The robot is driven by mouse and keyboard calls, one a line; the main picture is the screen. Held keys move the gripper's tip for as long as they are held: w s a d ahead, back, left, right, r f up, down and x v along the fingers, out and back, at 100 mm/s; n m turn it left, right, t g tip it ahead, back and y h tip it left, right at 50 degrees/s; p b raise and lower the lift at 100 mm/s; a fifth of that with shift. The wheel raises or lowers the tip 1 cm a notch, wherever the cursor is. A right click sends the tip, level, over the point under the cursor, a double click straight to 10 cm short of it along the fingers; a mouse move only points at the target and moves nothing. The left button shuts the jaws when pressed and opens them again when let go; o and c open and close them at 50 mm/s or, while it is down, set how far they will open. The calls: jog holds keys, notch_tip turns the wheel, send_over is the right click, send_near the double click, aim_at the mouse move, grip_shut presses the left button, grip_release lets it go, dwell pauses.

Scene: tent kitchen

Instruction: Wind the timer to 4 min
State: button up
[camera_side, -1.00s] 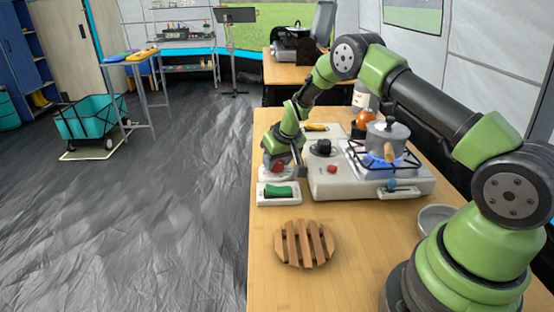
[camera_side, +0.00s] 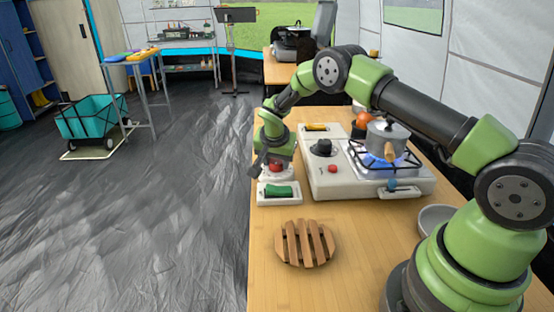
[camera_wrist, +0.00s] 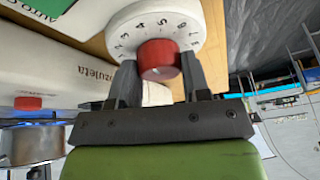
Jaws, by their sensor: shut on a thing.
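The timer is a white round unit with a numbered dial (camera_wrist: 125,18) and a red knob (camera_wrist: 158,56). In the side view its red knob (camera_side: 276,167) shows low at the left end of the stove, partly behind my gripper (camera_side: 270,160). In the wrist view my gripper (camera_wrist: 160,73) is shut on the knob, one finger on each side. Figures from about 2 to 6 show on the dial beyond the knob. The near part of the dial is hidden by the knob and fingers. I cannot make out a pointer or the setting.
A white gas stove (camera_side: 340,190) stands right of the timer, with a pot (camera_side: 388,138) over a blue flame.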

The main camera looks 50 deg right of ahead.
jog(key=shift+w+a+m, duration=0.15)
jog(key=shift+m, duration=0.35)
jog(key=o, duration=0.9)
jog(key=v, duration=1)
